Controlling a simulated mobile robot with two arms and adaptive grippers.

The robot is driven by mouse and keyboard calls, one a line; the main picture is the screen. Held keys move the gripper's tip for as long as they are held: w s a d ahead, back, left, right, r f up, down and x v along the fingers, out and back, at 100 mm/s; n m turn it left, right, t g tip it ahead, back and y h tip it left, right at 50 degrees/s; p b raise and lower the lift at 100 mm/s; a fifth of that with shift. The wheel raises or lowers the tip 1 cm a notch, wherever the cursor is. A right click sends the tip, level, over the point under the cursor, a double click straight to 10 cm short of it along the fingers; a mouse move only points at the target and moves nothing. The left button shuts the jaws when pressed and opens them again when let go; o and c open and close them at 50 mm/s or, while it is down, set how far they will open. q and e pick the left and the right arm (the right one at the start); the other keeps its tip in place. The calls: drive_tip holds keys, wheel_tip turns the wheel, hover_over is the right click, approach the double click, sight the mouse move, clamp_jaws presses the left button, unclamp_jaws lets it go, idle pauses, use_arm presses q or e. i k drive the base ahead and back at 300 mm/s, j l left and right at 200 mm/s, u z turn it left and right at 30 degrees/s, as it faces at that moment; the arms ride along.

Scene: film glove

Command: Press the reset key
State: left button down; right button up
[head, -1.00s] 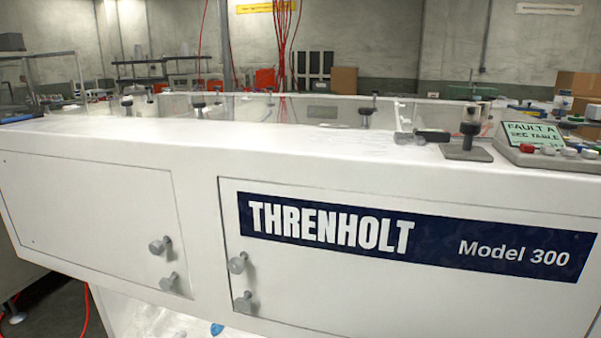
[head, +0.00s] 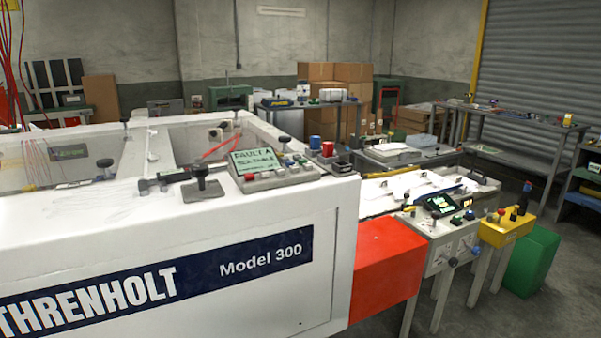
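A small grey control panel (head: 290,180) sits on the right end of the white THRENHOLT Model 300 machine's top (head: 130,192). Its tilted screen (head: 255,161) shows dark text on pale green; the first line looks like FAULT A and the second is hard to read. A row of small coloured keys runs along the panel's front and right side. Their labels are too small to read, so I cannot tell which one is the reset key. Neither of my grippers is in view.
A black-knobbed lever on a base (head: 203,186) stands just left of the panel. Red and blue cups (head: 315,142) stand behind it. A red box (head: 387,268), a yellow control box (head: 507,229) and a green bin (head: 532,260) are at right. Floor beyond is open.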

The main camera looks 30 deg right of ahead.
sight(247, 177)
drive_tip(key=l+z, duration=0.1)
drive_tip(key=z, duration=0.25)
drive_tip(key=k+l+z, duration=0.1)
drive_tip(key=z, duration=0.25)
